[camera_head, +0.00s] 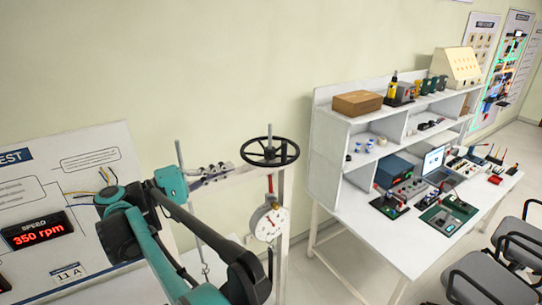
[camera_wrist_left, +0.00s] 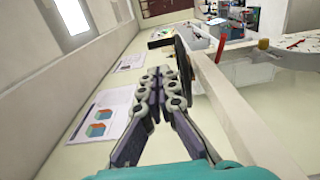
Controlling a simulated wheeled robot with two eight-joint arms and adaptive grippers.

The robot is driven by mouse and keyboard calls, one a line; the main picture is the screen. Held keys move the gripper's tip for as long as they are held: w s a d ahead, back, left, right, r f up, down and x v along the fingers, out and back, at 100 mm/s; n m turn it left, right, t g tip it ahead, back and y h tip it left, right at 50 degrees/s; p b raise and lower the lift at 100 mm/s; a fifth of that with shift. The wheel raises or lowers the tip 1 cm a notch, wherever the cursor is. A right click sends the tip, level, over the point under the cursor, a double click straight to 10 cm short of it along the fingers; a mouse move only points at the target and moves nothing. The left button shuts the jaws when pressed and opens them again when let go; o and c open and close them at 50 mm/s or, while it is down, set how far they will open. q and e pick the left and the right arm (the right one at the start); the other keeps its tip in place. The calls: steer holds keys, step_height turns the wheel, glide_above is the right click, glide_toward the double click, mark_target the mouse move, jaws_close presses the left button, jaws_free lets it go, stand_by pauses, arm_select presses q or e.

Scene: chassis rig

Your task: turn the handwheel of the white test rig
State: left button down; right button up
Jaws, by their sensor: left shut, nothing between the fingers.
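The black handwheel (camera_head: 270,152) lies roughly level on top of the white test rig (camera_head: 286,205). In the left wrist view its dark rim (camera_wrist_left: 184,68) shows nearly edge-on, just right of the fingers. My left gripper (camera_head: 228,168) is left of the wheel in the head view, with its fingers pointing toward the rim. The left wrist view shows the fingers (camera_wrist_left: 158,78) together with nothing between them. I cannot tell whether they touch the rim. My right gripper is in neither view.
A round dial gauge (camera_head: 268,222) hangs below the wheel on the rig. A white workbench (camera_head: 400,240) with shelves and instruments stands to the right, with grey chairs (camera_head: 490,275) in front. A display panel (camera_head: 100,195) stands at the left. Bare wall lies behind the wheel.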

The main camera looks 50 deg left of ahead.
mark_target(282, 152)
arm_select(q)
steer(key=w+d+p, duration=0.2)
steer(key=w, duration=1.1)
steer(key=shift+w+p, duration=0.3)
steer(key=shift+w, duration=0.05)
steer(key=shift+w+d, duration=0.15)
steer(key=shift+w, duration=0.45)
